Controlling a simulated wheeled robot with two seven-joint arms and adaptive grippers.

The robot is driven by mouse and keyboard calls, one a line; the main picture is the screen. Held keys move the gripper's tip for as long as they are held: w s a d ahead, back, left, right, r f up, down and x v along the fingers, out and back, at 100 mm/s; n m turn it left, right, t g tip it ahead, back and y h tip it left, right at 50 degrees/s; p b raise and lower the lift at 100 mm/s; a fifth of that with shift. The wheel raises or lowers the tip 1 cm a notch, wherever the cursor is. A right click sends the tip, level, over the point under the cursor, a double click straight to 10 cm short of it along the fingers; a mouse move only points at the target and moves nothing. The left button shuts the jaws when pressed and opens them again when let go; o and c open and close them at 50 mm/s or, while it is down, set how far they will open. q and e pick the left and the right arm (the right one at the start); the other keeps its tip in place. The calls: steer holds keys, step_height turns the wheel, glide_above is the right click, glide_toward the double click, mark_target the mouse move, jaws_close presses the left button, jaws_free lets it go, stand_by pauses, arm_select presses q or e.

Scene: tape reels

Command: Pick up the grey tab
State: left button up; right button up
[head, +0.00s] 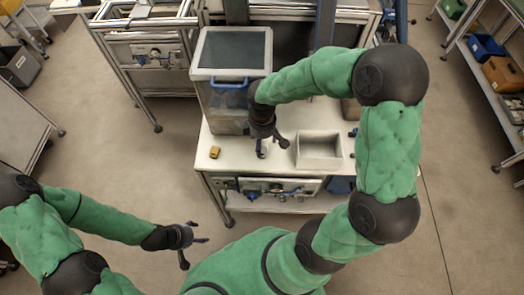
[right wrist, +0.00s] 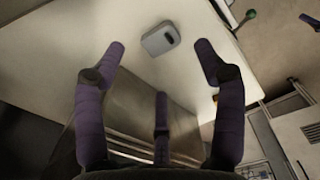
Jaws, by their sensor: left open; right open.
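The grey tab (right wrist: 160,38) lies on the white tabletop in the right wrist view. It is a small rounded block with a dark slot, just beyond the fingertips and between them in the picture. My right gripper (right wrist: 160,58) is open and empty, its fingers spread apart from the tab. In the head view my right gripper (head: 270,148) hangs low over the white table, and a small pale patch between its fingers may be the tab. My left gripper (head: 193,245) is open and empty, away from the table at the lower left.
A clear-sided case with a blue handle (head: 230,82) stands close behind. Shelving (head: 500,75) is at the far right.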

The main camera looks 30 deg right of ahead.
mark_target(262, 151)
steer(key=shift+f+b, duration=0.6)
steer(key=shift+f, duration=2.05)
steer(key=shift+s, duration=0.1)
steer(key=c, duration=1)
